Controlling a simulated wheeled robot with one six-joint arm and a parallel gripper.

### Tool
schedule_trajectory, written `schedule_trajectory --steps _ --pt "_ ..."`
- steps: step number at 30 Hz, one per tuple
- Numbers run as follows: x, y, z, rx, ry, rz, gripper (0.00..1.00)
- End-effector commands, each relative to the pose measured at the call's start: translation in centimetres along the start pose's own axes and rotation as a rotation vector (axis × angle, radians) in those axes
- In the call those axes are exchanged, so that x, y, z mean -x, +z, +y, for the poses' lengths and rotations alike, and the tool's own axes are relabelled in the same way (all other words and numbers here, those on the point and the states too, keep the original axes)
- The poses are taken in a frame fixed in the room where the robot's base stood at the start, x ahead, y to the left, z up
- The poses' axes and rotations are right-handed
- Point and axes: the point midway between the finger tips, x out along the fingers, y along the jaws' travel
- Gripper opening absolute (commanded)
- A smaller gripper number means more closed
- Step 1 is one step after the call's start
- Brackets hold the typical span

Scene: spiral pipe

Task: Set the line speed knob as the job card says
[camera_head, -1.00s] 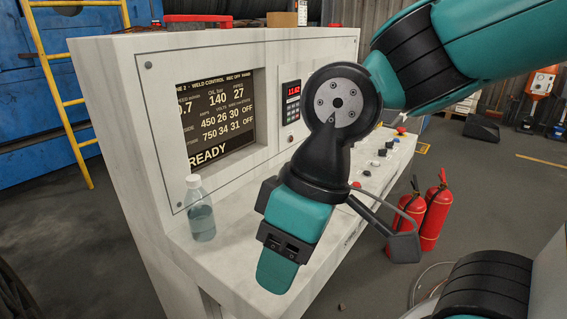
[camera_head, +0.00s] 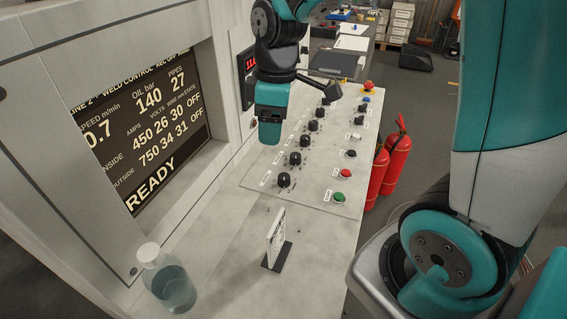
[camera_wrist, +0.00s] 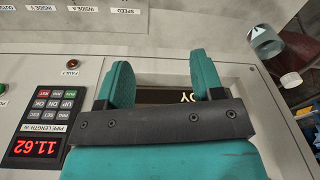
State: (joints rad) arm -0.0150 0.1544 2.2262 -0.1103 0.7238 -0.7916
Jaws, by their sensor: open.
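The line speed knob (camera_head: 284,180) is black and looks like the nearest of a row on the sloped console panel. A SPEED label (camera_wrist: 122,10) shows at the top of the wrist view, its knob out of frame. The job card (camera_head: 275,240) appears to be the small white card upright in a dark stand on the near shelf; its text is too small to read. The display (camera_head: 150,130) reads speed 0.7 m/min and READY. My gripper (camera_head: 270,135) is beyond the speed knob, over the panel's screen side. Its fingers (camera_wrist: 161,80) are apart and empty.
More black knobs (camera_head: 304,141) run away along the panel. Green (camera_head: 338,197) and red (camera_head: 346,174) buttons line its right side. A clear bottle (camera_head: 168,280) stands near the screen. A red-digit keypad (camera_wrist: 36,130) is close to my gripper. Fire extinguishers (camera_head: 396,160) stand right of the console.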

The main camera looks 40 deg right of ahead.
Motion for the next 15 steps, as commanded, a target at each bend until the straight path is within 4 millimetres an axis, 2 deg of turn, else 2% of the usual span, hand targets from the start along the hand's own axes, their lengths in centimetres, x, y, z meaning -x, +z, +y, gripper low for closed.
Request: schedule_trajectory --steps 1,3,5,11,15 --pt "0.0 0.6 2.1 0.021 0.007 -0.031 0.61" --pt "-0.5 1.3 4.1 0.057 0.017 -0.061 0.61" --pt "-0.9 1.7 5.2 0.079 0.021 -0.078 0.61" --pt "-3.3 2.2 5.8 0.097 0.020 -0.091 0.61" --pt "-6.3 2.4 5.7 0.097 0.017 -0.092 0.61"
